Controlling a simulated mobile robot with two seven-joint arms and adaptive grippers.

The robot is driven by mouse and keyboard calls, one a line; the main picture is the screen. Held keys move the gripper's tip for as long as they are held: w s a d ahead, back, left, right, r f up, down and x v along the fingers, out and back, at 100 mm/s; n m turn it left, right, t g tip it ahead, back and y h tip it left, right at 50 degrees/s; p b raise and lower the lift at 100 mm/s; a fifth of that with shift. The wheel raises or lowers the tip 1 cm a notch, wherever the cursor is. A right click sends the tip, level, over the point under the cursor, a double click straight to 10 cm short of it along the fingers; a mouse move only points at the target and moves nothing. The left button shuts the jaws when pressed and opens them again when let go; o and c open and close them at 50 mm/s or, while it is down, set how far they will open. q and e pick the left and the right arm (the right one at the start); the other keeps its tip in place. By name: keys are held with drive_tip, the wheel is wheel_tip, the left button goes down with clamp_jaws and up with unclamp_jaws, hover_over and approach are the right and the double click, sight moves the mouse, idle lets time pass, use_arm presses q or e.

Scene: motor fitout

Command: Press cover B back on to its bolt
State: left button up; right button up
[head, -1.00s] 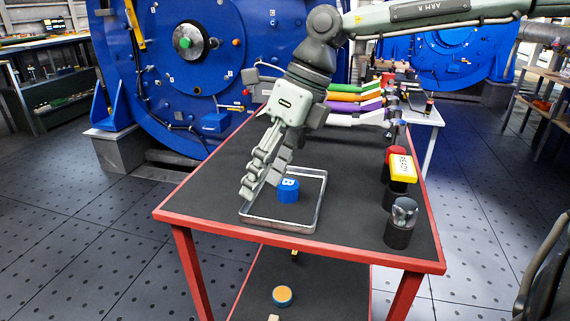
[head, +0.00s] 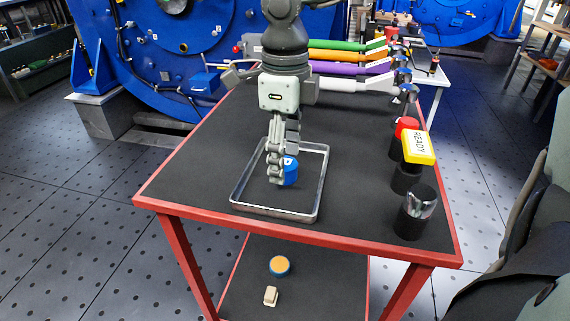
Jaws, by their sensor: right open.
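Cover B (head: 290,174), a blue cap with a white letter B, sits in a shallow metal-rimmed tray (head: 267,211) on the cart. My right gripper (head: 282,180) points down into the tray. Its fingers are open at the cover, and the nearer finger hides the cover's left part. I cannot tell whether the fingers touch it. My left gripper is not in view. The big blue motor (head: 150,70) stands behind the cart, but I cannot pick out cover B's bolt on it.
The red-edged cart (head: 190,178) has clear dark top left of the tray. On its right stand a dark cylinder with a clear dome (head: 415,213) and a yellow READY sign (head: 419,146). Coloured handles (head: 345,56) lie at the back. An orange-topped disc (head: 279,265) is on the lower shelf.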

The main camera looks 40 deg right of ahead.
drive_tip(key=shift+f, duration=0.45)
drive_tip(key=shift+c, duration=0.2)
drive_tip(key=c, duration=0.9)
drive_tip(key=shift+r, duration=0.2)
